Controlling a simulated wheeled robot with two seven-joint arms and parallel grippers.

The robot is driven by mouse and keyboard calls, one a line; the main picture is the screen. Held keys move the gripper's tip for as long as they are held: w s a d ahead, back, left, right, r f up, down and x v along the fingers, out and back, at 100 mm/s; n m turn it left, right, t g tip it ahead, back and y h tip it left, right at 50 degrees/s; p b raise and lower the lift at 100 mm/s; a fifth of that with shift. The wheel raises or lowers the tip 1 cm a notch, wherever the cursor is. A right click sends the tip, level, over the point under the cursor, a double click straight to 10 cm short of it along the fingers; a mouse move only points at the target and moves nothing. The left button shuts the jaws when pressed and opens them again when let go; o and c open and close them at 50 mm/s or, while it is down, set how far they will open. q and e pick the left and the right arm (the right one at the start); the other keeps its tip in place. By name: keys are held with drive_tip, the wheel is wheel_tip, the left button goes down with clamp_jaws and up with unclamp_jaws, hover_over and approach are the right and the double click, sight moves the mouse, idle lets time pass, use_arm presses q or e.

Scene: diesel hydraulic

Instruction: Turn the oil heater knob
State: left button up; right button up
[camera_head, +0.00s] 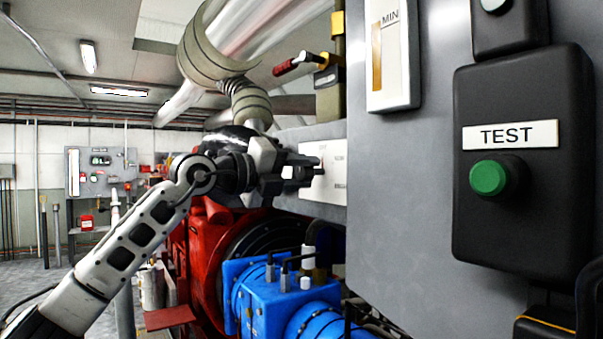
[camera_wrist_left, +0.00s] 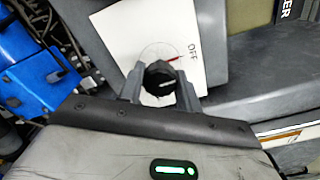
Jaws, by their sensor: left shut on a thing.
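The oil heater knob (camera_wrist_left: 159,79) is a black round knob on a white plate (camera_wrist_left: 128,32) in the left wrist view. A red mark and the word OFF show beside it on the plate. My left gripper (camera_wrist_left: 160,84) is shut on the knob, with one finger on each side of it. In the head view my left gripper (camera_head: 308,168) reaches the white plate (camera_head: 333,180) on the grey panel from the left; the knob is mostly hidden there by the fingers. My right gripper is not in view.
A large grey cabinet with a black TEST box (camera_head: 522,165) and green button (camera_head: 488,177) stands at the right. Below my left arm are a red engine (camera_head: 205,250) and blue machinery (camera_head: 285,300). A red-handled valve (camera_head: 286,67) and pipes are above.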

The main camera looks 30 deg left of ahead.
use_arm(q)
drive_tip(key=o, duration=1)
drive_tip(key=shift+s+a, duration=0.1)
drive_tip(key=shift+s, duration=0.1)
drive_tip(key=b+v, duration=0.6)
drive_tip(key=v, duration=0.9)
drive_tip(key=shift+s+b, duration=0.25)
drive_tip(key=shift+b, duration=0.15)
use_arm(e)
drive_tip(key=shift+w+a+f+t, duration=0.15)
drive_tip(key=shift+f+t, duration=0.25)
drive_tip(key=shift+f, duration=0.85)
use_arm(q)
drive_tip(key=shift+a+f, duration=0.1)
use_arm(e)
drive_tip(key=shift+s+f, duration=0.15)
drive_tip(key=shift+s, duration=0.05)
